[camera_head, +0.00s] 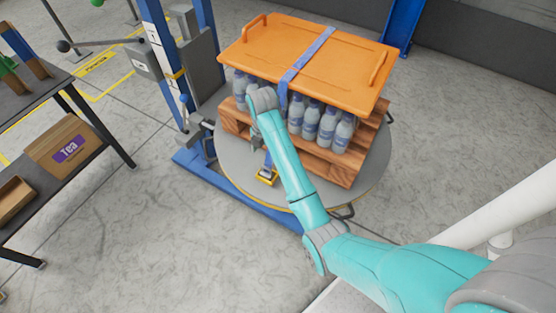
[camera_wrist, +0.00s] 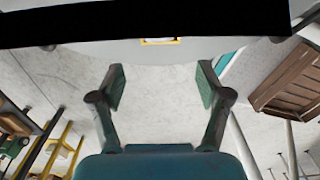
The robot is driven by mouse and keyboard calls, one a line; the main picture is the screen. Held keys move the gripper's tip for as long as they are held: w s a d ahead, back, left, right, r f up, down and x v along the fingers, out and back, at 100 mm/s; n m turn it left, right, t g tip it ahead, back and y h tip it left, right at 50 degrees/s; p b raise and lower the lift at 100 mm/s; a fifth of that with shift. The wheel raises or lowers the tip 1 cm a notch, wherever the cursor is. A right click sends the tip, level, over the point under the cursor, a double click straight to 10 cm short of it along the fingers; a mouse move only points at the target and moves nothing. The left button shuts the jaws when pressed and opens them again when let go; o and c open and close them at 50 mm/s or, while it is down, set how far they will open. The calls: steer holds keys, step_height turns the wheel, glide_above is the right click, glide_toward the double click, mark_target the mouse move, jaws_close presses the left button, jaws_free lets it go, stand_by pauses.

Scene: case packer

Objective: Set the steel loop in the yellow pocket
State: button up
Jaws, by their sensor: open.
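A yellow pocket (camera_head: 268,177) sits near the front edge of the round grey turntable (camera_head: 235,176). A yellow-edged piece, likely the same pocket, shows at the top of the wrist view (camera_wrist: 160,41). A blue strap (camera_head: 306,58) runs over the orange lid and down the front, and a short blue length shows just above the pocket. I cannot make out the steel loop in either view. My gripper (camera_wrist: 161,88) is open, with nothing between its fingers. In the head view my gripper (camera_head: 257,143) hangs in front of the load, above and slightly left of the pocket.
The orange lid (camera_head: 347,75) covers several bottles (camera_head: 327,127) on a wooden pallet (camera_head: 325,167). A blue post with a lever stands left of the turntable. A dark table with a Tea box (camera_head: 63,146) is at the left. The floor in front is clear.

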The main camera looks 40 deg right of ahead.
steer(key=shift+r, duration=0.2)
